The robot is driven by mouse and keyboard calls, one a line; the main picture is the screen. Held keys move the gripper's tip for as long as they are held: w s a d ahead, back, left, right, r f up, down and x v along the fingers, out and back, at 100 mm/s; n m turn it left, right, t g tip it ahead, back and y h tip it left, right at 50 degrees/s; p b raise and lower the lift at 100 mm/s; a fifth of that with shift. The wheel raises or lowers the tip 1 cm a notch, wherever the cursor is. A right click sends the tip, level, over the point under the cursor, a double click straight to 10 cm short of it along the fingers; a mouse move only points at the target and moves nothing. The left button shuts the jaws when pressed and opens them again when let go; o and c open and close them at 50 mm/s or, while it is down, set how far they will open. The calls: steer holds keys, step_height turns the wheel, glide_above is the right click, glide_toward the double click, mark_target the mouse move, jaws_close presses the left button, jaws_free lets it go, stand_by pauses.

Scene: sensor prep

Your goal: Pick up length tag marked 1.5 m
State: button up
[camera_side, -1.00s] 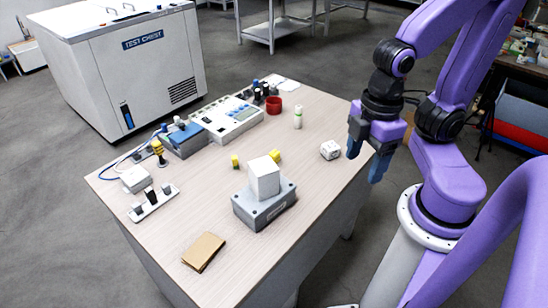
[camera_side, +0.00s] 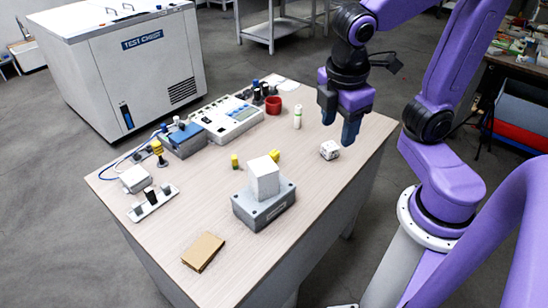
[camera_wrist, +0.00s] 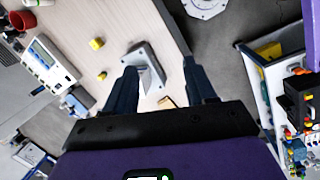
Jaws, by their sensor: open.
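Two small yellow blocks stand on the table near the grey box, one to its left (camera_side: 235,161) and one just behind the white cube (camera_side: 275,155). They also show in the wrist view, one higher (camera_wrist: 97,43) and one lower (camera_wrist: 102,75). A small white block with dark marks (camera_side: 330,150) lies near the table's right edge. I cannot read 1.5 m on any of these, so I cannot tell which is the tag. My gripper (camera_side: 338,118) is open and empty, above the right part of the table; its fingers also show in the wrist view (camera_wrist: 160,72).
A white-and-green cylinder (camera_side: 298,117), a red cup (camera_side: 273,105) and a meter (camera_side: 232,120) stand farther back. A brown folded card (camera_side: 203,251) lies on the front part, with bare table around it.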

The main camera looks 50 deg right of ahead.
steer(key=w+d+n+h, duration=0.15)
steer(key=w+h, duration=0.35)
steer(key=w, duration=0.8)
steer(key=n+h, duration=0.3)
steer(key=h, duration=0.4)
glide_above(271, 156)
steer(key=a, duration=0.4)
steer(key=shift+g, duration=0.3)
steer(key=f, duration=2.7)
steer(key=shift+d, duration=0.2)
steer(key=shift+y, duration=0.3)
steer(key=x, duration=0.5)
jaws_close()
